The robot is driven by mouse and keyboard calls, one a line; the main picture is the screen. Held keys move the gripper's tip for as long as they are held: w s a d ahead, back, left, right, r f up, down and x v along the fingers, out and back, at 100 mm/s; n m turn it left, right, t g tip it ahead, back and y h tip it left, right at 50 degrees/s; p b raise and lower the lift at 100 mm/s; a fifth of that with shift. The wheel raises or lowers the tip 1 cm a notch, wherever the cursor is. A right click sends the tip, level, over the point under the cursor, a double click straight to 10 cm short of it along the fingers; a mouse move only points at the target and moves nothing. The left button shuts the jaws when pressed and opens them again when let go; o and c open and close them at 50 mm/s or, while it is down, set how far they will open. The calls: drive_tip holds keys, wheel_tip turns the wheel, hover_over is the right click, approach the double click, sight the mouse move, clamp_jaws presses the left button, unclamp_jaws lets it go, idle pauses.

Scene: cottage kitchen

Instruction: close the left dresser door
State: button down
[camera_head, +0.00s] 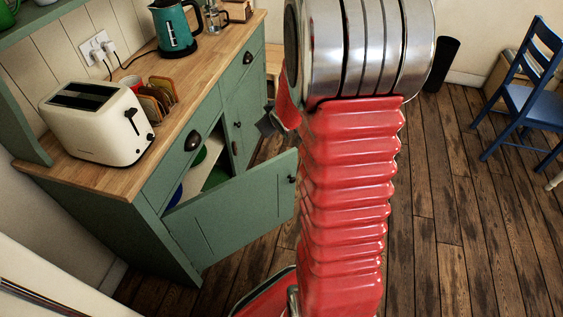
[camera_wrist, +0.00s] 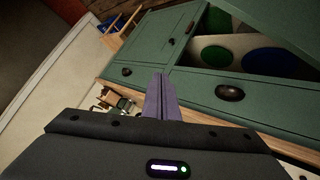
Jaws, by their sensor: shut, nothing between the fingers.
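The green dresser (camera_head: 171,234) stands at the left in the head view. Its left door (camera_head: 232,215) is swung wide open, sticking out toward the room, with a dark knob near its free edge. Inside the cupboard are a white shelf, a green item (camera_head: 215,174) and a blue item. My gripper (camera_head: 264,125) is partly hidden behind my red arm, near the dresser front above the open door. In the wrist view my gripper's fingers (camera_wrist: 160,82) are together and empty, pointing at the dresser front; the open door (camera_wrist: 288,22) shows at upper right.
The dresser's right door (camera_head: 245,107) is shut. A toaster (camera_head: 95,122), toast rack (camera_head: 158,97) and teal kettle (camera_head: 174,27) stand on the wooden top. A blue chair (camera_head: 525,90) and a black bin (camera_head: 442,64) are at the right. The plank floor between is clear.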

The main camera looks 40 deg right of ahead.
drive_tip(key=t+y, duration=0.1)
hover_over(281, 163)
drive_tip(key=s, duration=0.2)
wheel_tip(281, 163, down, 10)
wheel_tip(281, 163, down, 7)
drive_tip(key=s+d+t+y, duration=0.1)
drive_tip(key=s+t, duration=0.1)
drive_tip(key=s+a+f+m+t, duration=0.2)
drive_tip(key=s+f+t, duration=0.3)
drive_tip(key=s+f, duration=0.7)
drive_tip(key=shift+s+a, duration=0.2)
drive_tip(key=shift+s, duration=0.5)
drive_tip(key=w, duration=0.9)
drive_tip(key=w+d, duration=0.1)
drive_tip(key=w, duration=0.3)
drive_tip(key=shift+w, duration=0.5)
